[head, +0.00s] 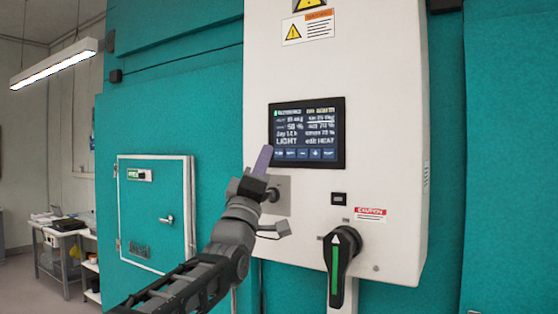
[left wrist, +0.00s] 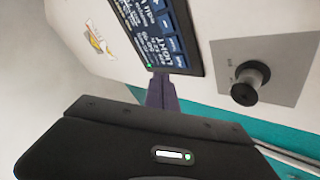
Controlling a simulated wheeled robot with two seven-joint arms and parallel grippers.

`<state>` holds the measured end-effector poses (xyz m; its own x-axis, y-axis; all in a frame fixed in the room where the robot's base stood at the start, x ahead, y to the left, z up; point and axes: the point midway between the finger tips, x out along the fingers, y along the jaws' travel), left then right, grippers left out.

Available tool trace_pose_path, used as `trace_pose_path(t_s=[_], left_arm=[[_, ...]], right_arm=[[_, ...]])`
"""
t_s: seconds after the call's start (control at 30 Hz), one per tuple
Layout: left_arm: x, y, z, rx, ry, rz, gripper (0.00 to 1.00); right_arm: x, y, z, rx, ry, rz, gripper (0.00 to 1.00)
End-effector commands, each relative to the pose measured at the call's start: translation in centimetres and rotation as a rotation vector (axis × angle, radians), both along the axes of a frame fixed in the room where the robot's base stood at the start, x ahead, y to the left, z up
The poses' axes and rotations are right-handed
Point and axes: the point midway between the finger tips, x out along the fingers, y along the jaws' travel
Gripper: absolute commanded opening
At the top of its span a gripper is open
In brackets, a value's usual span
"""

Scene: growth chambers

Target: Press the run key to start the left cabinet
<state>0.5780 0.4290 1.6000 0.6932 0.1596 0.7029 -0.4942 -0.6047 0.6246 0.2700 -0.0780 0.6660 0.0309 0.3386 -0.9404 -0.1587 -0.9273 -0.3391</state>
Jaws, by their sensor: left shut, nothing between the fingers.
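The dark control screen (head: 306,133) is on the front of a white control box (head: 375,120). It shows text lines and a bottom row of blue soft keys (head: 304,153); their labels are too small to read surely, so I cannot single out the run key. My left gripper (head: 263,158) is shut and empty, its purple-grey fingers at the screen's lower left corner, beside the leftmost key. In the left wrist view the fingers (left wrist: 161,92) point at the screen edge (left wrist: 155,35); I cannot tell whether they touch. My right gripper is not in view.
A round black knob (left wrist: 248,84) on a grey plate sits below the screen, close to my left gripper. A black rotary handle with a green stripe (head: 337,268) juts out lower right. A teal chamber door (head: 155,212) stands left.

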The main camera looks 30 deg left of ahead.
Motion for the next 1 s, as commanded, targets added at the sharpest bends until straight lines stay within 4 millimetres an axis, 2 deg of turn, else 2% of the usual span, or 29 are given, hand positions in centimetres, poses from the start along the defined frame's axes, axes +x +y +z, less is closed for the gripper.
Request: trace_pose_path(t_s=[0.03,0.33,1.0], left_arm=[[-0.6,0.0,-0.5,0.001,-0.002,0.0,0.0],[-3.1,-0.1,-0.2,0.001,-0.001,0.0,0.0],[-3.2,-0.1,-0.1,0.0,0.001,-0.001,0.0]], right_arm=[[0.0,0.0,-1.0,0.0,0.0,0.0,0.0],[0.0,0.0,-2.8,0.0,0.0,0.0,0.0],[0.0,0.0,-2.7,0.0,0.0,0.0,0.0]])
